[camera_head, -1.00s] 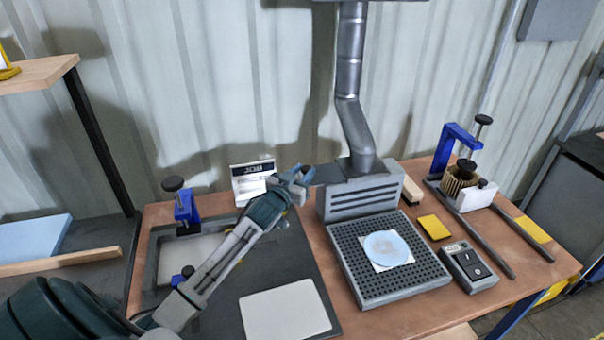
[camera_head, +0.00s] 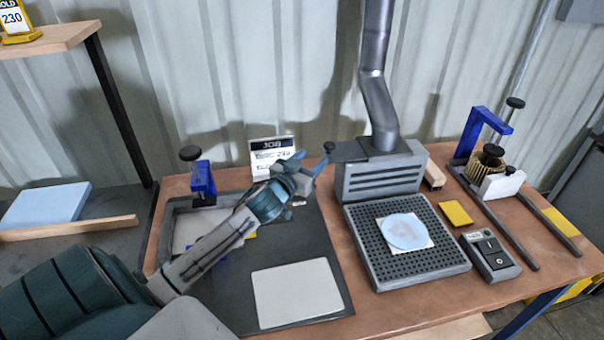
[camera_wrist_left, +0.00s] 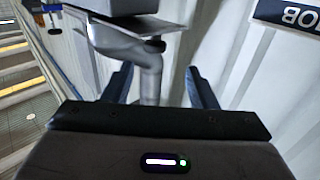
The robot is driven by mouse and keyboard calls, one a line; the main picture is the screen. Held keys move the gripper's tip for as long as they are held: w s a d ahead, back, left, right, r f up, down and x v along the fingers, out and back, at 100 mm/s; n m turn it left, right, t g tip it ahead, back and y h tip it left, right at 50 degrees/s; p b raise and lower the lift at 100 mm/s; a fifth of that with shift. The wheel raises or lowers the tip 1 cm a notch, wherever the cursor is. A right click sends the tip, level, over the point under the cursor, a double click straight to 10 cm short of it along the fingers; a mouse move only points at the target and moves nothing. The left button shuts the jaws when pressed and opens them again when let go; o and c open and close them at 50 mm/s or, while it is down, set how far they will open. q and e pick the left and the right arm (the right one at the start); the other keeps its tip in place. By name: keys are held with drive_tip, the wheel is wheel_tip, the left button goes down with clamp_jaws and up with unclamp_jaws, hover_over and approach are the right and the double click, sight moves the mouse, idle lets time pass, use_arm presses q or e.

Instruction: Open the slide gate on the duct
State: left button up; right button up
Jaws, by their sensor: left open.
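The duct (camera_head: 376,75) is a grey metal pipe that comes down into the vented hood box (camera_head: 383,172). A dark flat slide gate plate (camera_head: 348,151) sticks out to the left at the duct's foot, with a black knob (camera_head: 329,147) at its outer end. My left gripper (camera_head: 311,161) is open and empty, just left of and near the knob. In the left wrist view the knob (camera_wrist_left: 155,45) shows ahead between the two open fingers (camera_wrist_left: 160,82), apart from them, with the duct (camera_wrist_left: 150,75) behind. My right gripper is out of view.
A job card (camera_head: 271,153) stands close behind my left gripper. A perforated tray (camera_head: 440,262) with a round pale filter on it lies before the hood. A blue clamp (camera_head: 203,180) stands at left. A meter (camera_head: 490,256) and clamp fixture (camera_head: 487,150) are at right.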

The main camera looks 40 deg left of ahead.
use_arm(q)
drive_tip(key=shift+s+d+b, duration=0.2)
drive_tip(key=shift+s+b, duration=0.45)
drive_tip(key=shift+s, duration=1.5)
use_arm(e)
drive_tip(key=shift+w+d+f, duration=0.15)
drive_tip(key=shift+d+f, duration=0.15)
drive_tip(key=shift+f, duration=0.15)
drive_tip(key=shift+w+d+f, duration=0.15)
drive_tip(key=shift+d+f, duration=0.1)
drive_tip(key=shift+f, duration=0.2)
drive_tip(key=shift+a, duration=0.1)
